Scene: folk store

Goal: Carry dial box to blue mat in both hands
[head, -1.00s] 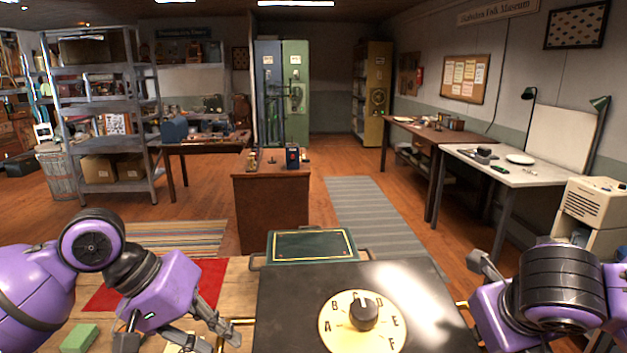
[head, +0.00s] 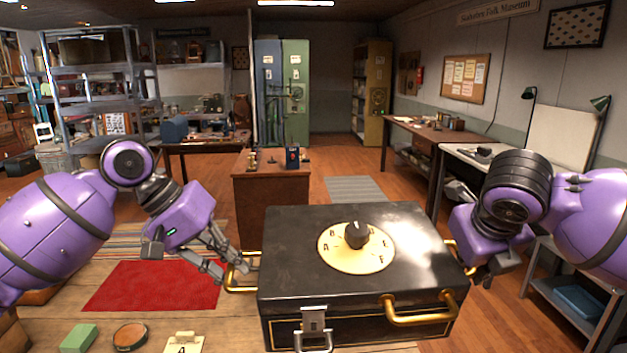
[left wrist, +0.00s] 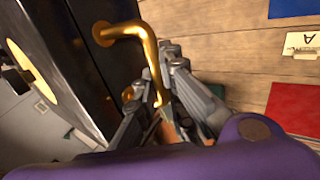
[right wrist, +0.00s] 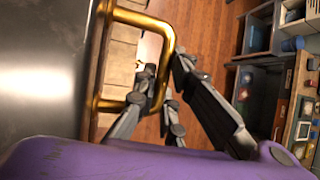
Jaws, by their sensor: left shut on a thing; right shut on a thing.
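The dial box (head: 290,245) is black with a cream dial and black knob on top and brass handles. It looks level and held up between my grippers. My left gripper (head: 240,268) is shut on its left side handle, which shows in the left wrist view (left wrist: 150,50). My right gripper (head: 468,265) is shut on the right side handle, seen in the right wrist view (right wrist: 170,55). A flat blue patch, which looks like the blue mat (left wrist: 296,8), shows at the top right corner of the left wrist view, mostly cut off. The head view does not show it.
A red mat (head: 150,287), green block (head: 79,338), round brown-topped thing (head: 130,336) and lettered card (head: 184,344) lie on the wooden table (head: 240,325). A brown desk (head: 270,195) stands beyond. A low shelf (head: 565,290) stands at right.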

